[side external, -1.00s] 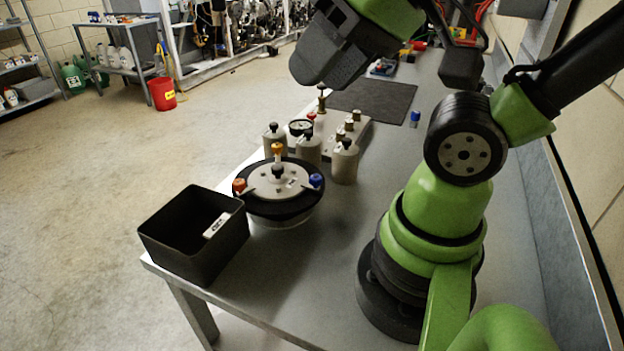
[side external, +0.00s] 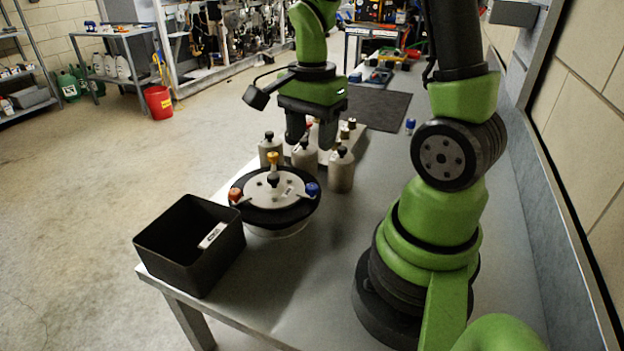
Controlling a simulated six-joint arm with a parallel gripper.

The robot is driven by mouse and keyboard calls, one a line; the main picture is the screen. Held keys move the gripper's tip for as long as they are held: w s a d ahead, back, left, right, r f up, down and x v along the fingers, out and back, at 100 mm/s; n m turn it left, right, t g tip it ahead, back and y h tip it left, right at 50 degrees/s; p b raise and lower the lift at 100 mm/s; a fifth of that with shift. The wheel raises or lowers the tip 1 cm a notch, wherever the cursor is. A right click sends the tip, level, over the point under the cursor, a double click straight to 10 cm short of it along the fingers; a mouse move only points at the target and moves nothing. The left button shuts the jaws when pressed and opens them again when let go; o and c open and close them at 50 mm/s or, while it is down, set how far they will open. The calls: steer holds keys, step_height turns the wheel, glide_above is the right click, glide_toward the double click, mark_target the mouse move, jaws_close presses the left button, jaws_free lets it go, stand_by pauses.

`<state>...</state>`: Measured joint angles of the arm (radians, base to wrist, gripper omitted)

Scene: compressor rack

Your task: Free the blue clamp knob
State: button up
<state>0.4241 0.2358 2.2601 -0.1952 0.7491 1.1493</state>
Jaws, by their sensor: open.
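The blue clamp knob (side external: 312,189) sits at the right edge of a round black-rimmed fixture with a grey disc (side external: 276,188) on top. An orange-red knob (side external: 235,195) is at its left edge and a yellow-orange knob (side external: 272,157) at its far edge.
Several grey canisters with black caps, one of them (side external: 342,170), stand just behind the fixture. A dark mat (side external: 371,108) lies farther back. The table right of the fixture is clear.

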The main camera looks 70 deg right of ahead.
mark_target(312, 186)
step_height(312, 186, down, 10)
steer(key=shift+r, duration=0.15)
stand_by(0.3)
steer(key=c, duration=0.9)
steer(key=shift+c, duration=0.2)
